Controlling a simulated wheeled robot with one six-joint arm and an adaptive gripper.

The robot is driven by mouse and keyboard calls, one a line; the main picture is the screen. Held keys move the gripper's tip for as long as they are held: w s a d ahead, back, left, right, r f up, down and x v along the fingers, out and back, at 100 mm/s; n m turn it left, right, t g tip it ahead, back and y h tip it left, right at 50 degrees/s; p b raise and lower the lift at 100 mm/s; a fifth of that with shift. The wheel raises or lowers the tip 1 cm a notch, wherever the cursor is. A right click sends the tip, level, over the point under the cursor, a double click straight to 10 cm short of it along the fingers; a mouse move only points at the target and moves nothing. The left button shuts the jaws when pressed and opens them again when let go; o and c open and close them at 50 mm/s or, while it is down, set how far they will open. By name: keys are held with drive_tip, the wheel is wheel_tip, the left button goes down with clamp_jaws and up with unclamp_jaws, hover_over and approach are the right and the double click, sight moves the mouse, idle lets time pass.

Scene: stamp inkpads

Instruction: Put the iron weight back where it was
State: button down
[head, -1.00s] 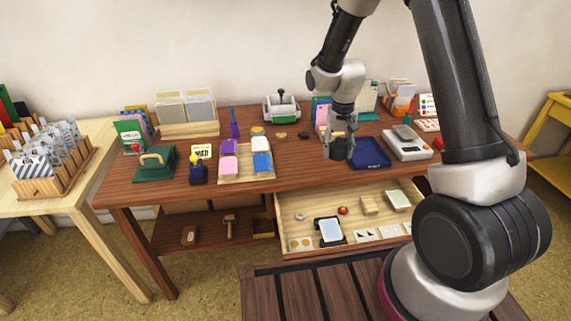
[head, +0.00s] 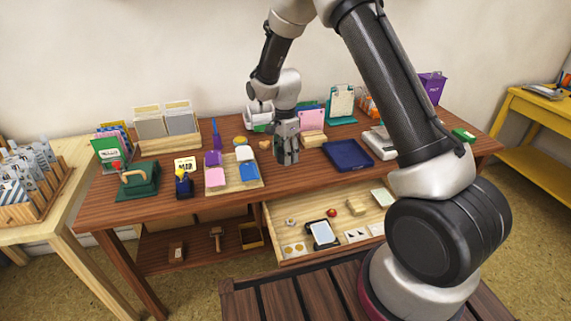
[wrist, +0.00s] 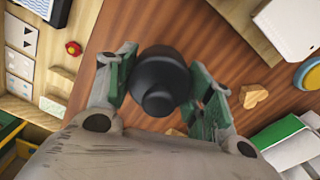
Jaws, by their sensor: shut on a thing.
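My gripper (head: 287,157) hangs over the brown desk, between the board of colored inkpads and the blue tray. In the wrist view my gripper (wrist: 160,95) is shut on a black iron weight (wrist: 158,78), with one green-padded finger on each side of it. The weight has a round body with a narrower knob facing the camera. In the head view the fingers mostly hide it. Its height above the desk is hard to tell.
The blue tray (head: 347,155) lies to the right of my gripper, and the inkpad board (head: 233,187) to the left. Small wooden hearts (wrist: 254,95) lie near the gripper. The open drawer (head: 275,220) juts out below, with small items inside. A white scale (head: 380,142) stands farther right.

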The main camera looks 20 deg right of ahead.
sight(286, 170)
drive_tip(key=shift+f, duration=2)
drive_tip(key=shift+f, duration=0.15)
drive_tip(key=c, duration=0.6)
unclamp_jaws()
